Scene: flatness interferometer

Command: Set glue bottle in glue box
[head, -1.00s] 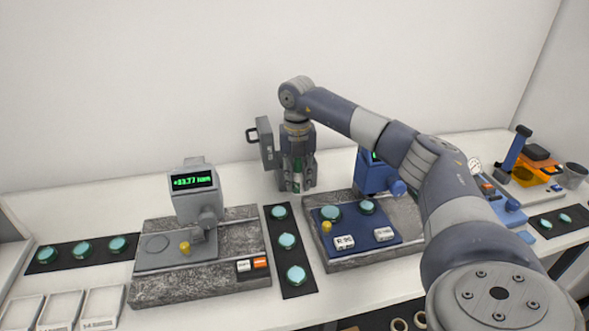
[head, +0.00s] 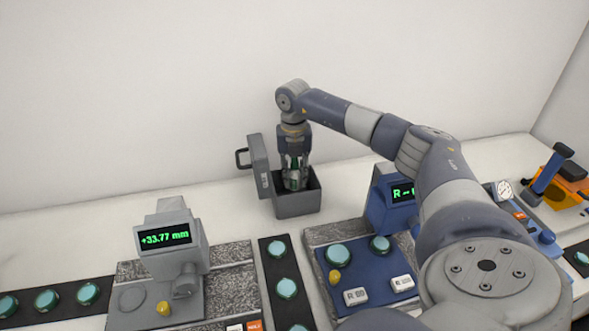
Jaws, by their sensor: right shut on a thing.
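The glue box (head: 297,205) is a dark grey box at the back of the bench. Its lid (head: 258,165) stands open on the left, with a handle on its outer side. My right gripper (head: 294,184) points down at the mouth of the box and is shut on the glue bottle (head: 295,177). The bottle is green and mostly hidden between the fingers. Its lower end is hidden by the fingers and the box's front wall, so I cannot tell whether it touches the floor of the box. My left gripper is out of view.
A grey gauge (head: 165,237) reading +33.77 mm stands at the front left. A blue gauge (head: 388,200) stands right of the box. A black strip with teal discs (head: 287,288) lies between them. Bare bench lies left of the box.

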